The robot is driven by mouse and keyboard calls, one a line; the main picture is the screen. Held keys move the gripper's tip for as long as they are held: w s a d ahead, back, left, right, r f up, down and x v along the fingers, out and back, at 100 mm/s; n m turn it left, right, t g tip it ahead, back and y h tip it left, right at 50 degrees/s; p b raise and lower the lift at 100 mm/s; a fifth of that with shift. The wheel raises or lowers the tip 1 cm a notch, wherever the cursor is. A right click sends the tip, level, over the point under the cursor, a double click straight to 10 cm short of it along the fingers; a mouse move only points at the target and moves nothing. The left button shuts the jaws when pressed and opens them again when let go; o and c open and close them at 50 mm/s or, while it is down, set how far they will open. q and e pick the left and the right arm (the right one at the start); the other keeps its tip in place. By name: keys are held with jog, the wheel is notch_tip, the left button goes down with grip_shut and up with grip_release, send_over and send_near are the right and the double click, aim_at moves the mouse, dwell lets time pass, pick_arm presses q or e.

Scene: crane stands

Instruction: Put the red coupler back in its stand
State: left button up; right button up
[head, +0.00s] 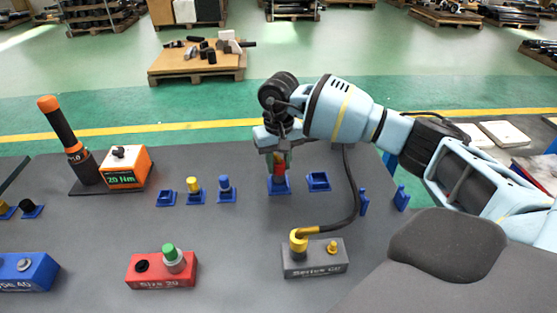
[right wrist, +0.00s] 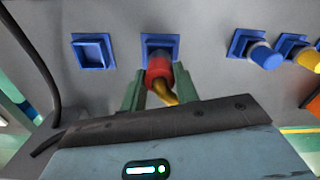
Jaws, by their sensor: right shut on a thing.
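The red coupler (head: 279,170) is between the fingers of my right gripper (head: 277,158), which is shut on it. In the right wrist view the coupler (right wrist: 159,74) shows a red body with a curved brass-coloured part between the green fingers (right wrist: 160,88). Its far end meets or overlaps a blue stand (right wrist: 160,42), which also shows below it in the head view (head: 279,186). I cannot tell whether the coupler touches or sits in the stand. My left gripper is not in view.
An empty blue stand (head: 318,181) is just right. Stands with a blue coupler (head: 225,188) and a yellow coupler (head: 194,187) are left. A grey Series 60 block (head: 314,258) with a black hose (head: 354,195) is in front, a red Size 30 block (head: 161,270) front left.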

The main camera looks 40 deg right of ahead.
jog(key=shift+f+b, duration=0.55)
jog(key=shift+f, duration=0.65)
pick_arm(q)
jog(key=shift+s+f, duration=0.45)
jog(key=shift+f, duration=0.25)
pick_arm(e)
jog(key=o, duration=1.1)
jog(key=shift+r, duration=0.1)
jog(key=shift+r+p, duration=1.25)
jog(key=shift+r, duration=1.25)
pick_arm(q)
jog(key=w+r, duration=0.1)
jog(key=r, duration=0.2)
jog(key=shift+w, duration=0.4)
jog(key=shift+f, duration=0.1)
pick_arm(e)
notch_tip(320, 180, up, 8)
jog(key=shift+f, duration=0.1)
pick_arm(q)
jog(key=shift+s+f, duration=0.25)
